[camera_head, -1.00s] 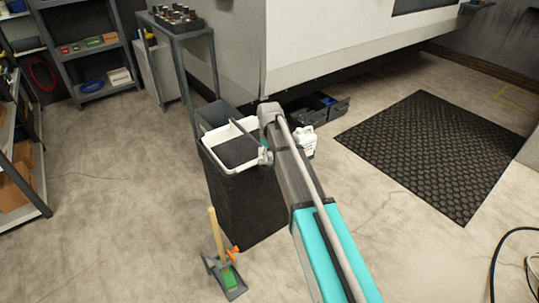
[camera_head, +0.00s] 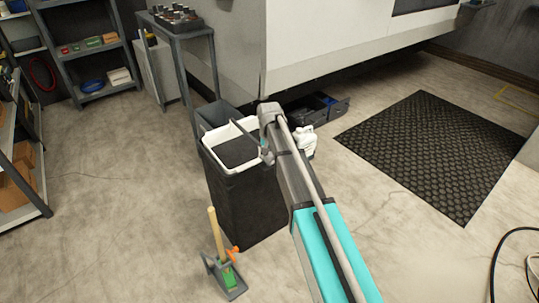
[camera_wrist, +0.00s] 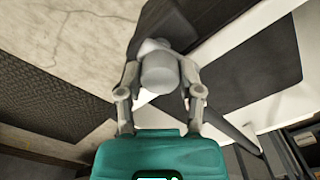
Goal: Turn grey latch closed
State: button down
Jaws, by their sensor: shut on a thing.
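My gripper (camera_wrist: 159,92) shows in the wrist view with both fingers around a rounded grey piece (camera_wrist: 160,72), which appears to be the grey latch. It is shut on that piece, and the fingers hide part of its sides. In the head view my gripper (camera_head: 266,154) is small, at the right edge of a black bin (camera_head: 242,205) with a white rim (camera_head: 213,155). The latch's angle cannot be read clearly there.
A dark grey container (camera_head: 216,113) stands behind the bin. A white bottle (camera_head: 306,140) is on the floor right of my arm. A black mat (camera_head: 440,150) lies at right; open floor is at left.

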jog(key=shift+m, duration=1.5)
jog(key=shift+c, duration=1.3)
grip_release()
jog(key=shift+n, duration=0.4)
